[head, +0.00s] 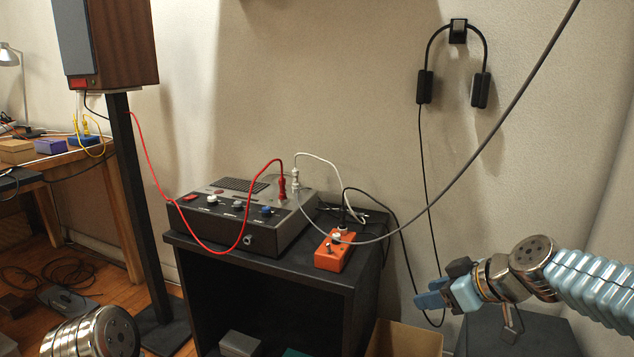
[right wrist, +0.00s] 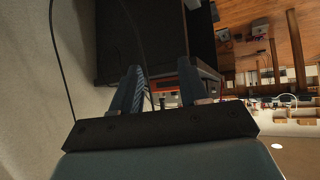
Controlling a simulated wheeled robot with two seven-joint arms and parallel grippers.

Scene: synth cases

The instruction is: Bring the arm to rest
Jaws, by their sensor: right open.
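My right arm comes in from the right in the head view. Its blue gripper (head: 420,296) is out in front of the wall, to the right of the black cabinet (head: 300,268). In the right wrist view the two fingers (right wrist: 160,72) stand apart with a gap between them. No object is held in the gap; a thin dark cable shows there, and I cannot tell how near it is. A metal joint of my left arm shows at the lower left of the head view; the left gripper is out of view.
A grey mixer box (head: 240,208) with red and white plugs and an orange pedal (head: 335,251) stand on the cabinet. Headphones (head: 480,90) hang on the wall, their cable dropping near my right gripper. A grey cable crosses overhead. A cardboard box (head: 405,340) stands below.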

